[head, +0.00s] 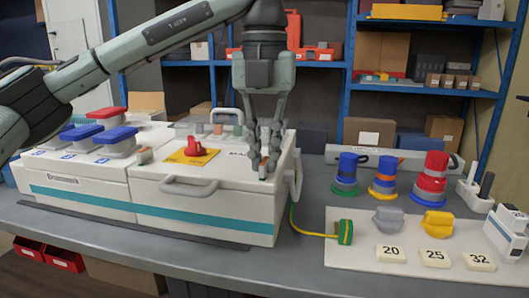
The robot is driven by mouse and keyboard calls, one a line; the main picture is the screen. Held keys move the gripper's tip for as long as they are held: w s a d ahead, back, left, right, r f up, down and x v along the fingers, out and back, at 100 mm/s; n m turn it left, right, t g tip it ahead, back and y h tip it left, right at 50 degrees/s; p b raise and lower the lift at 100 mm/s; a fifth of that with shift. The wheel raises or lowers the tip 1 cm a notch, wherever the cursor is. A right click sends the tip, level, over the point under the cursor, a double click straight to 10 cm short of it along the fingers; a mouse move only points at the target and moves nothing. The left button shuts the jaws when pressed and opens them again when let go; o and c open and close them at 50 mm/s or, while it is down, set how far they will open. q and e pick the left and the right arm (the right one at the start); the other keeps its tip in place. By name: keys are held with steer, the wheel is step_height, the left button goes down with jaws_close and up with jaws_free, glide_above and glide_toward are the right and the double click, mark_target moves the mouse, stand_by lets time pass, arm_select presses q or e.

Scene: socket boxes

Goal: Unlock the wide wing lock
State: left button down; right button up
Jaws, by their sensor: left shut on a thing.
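My left gripper (269,160) reaches down from above onto the right end of the white box lid (215,171). Its fingers are shut on a small grey and orange wing lock (263,170) near the lid's right edge. The fingers hide most of this lock, so its turn angle cannot be told. A similar small lock (145,155) sits at the left edge of the same lid. A red rotary switch (196,147) on a yellow plate stands on the lid. My right gripper is not in view.
A grey handle (189,188) is on the box front. Blue and red capped sockets (105,114) stand on the left box. To the right, a pale board (350,262) holds plugs and number tiles, with colored plugs (431,175) behind. Shelves stand at the back.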

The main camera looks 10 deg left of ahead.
mark_target(265, 161)
arm_select(q)
steer(key=c, duration=1.6)
jaws_free()
step_height(265, 161, up, 12)
